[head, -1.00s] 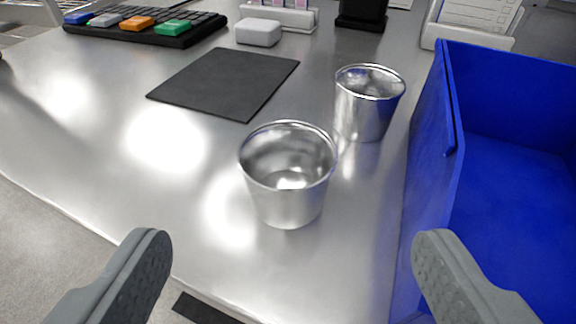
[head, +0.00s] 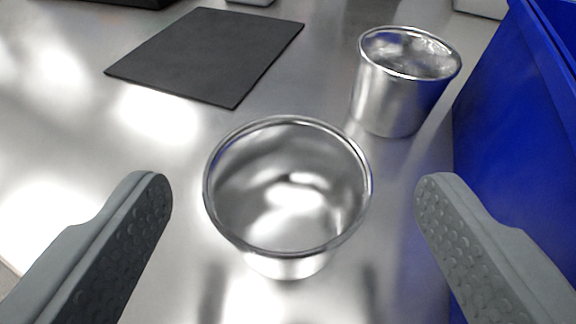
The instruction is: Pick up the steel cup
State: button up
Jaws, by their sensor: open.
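A steel cup (head: 287,190) stands upright and open at the top on the shiny metal table, in the middle of the view. It looks empty. A second steel cup (head: 395,95) stands upright behind it to the right, with something clear or shiny inside near its rim that I cannot make out. My gripper (head: 295,205) is open, with one grey padded finger to the left of the nearer cup and one to the right. Neither finger appears to touch a cup.
A blue bin (head: 520,120) stands along the right side, close to the farther cup and my right finger. A flat black mat (head: 205,55) lies behind to the left. The metal table (head: 60,130) is bare on the left.

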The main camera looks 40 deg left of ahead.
aim_at(287, 149)
jog(key=shift+x, duration=2.8)
jog(key=shift+s+f, duration=0.15)
jog(key=shift+s, duration=0.05)
jog(key=c, duration=1.1)
